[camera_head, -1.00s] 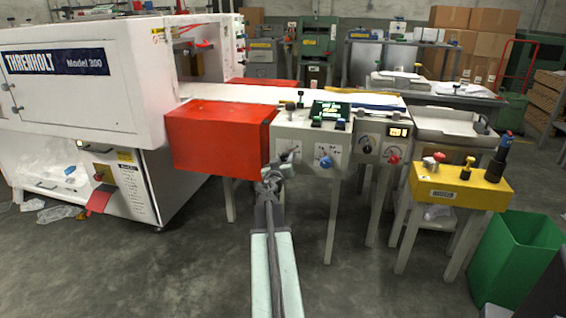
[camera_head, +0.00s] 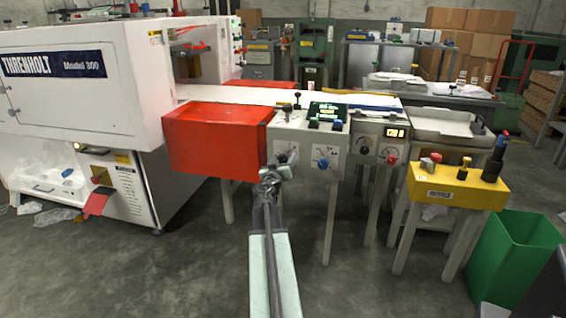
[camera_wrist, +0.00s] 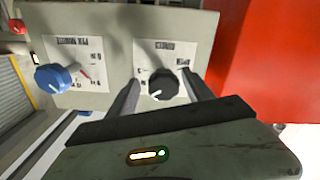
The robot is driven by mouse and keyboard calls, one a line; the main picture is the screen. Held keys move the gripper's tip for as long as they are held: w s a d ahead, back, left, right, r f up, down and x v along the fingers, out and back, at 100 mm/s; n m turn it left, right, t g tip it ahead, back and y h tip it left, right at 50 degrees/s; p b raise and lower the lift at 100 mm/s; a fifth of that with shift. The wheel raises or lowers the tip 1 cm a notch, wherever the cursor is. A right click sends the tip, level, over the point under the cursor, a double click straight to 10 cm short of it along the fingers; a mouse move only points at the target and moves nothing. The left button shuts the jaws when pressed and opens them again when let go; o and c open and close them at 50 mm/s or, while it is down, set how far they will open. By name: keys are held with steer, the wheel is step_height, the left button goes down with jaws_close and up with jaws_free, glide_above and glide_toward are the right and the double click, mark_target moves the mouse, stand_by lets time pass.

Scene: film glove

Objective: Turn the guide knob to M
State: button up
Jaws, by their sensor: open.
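The black guide knob (camera_wrist: 163,88) sits on a white labelled plate on the grey control panel. Its white pointer mark points down and left in the wrist view; the letters around it are too small to read surely. My gripper (camera_wrist: 161,76) is open, with one finger on each side of the knob. I cannot tell whether either finger touches it. In the head view my gripper (camera_head: 271,173) is at the panel's lower left and hides part of this knob and its plate.
A blue knob (camera_wrist: 53,78) on its own plate is beside the guide knob; it also shows in the head view (camera_head: 322,163). A large red box (camera_head: 215,143) adjoins the panel closely. A red knob (camera_head: 389,153) and a yellow stand (camera_head: 456,190) are further right.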

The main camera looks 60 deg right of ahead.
steer(key=v, duration=0.7)
steer(key=shift+s+a, duration=0.1)
steer(key=shift+s, duration=0.05)
